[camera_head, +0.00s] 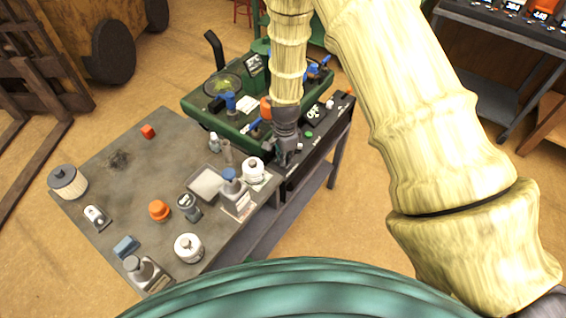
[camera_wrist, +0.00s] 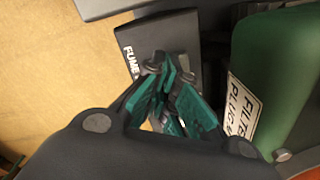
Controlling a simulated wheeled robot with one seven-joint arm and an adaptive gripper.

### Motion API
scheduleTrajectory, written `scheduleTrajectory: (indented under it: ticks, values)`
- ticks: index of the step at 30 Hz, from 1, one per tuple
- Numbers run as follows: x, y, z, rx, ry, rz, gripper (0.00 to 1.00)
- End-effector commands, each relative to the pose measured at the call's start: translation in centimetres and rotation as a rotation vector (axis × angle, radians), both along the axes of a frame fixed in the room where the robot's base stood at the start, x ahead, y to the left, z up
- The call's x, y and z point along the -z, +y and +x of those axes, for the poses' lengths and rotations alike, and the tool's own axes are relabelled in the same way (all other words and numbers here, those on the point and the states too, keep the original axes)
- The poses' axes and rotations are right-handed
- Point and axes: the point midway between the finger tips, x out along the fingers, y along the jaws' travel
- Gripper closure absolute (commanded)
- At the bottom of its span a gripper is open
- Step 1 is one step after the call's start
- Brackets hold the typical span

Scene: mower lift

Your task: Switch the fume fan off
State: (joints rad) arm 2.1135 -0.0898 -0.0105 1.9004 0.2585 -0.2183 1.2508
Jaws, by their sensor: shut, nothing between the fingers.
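A dark panel (camera_wrist: 175,35) with white lettering that begins "FUME" lies under my gripper in the wrist view. The rest of its label and any switch on it are hidden behind the fingers. In the head view, a black control strip (camera_head: 325,118) with a green button (camera_head: 309,134) and small white marks runs beside the green machine. My gripper (camera_head: 284,162) points down at the near end of this strip. In the wrist view, the teal fingers of my gripper (camera_wrist: 163,64) are shut and empty over the panel. I cannot tell whether they touch it.
The green machine (camera_head: 235,127) stands close beside my gripper; a green body labelled "FILTER PLUG" (camera_wrist: 272,70) shows at right in the wrist view. Open floor lies right of the strip.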

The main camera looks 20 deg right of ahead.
Motion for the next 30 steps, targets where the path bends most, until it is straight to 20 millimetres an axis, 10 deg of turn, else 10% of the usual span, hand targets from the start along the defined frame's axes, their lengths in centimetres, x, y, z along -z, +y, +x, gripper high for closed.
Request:
scheduleTrajectory:
  ticks: [30]
  values:
    - [-3.9, 0.0, 0.0, 0.0, 0.0, 0.0, 1.0]
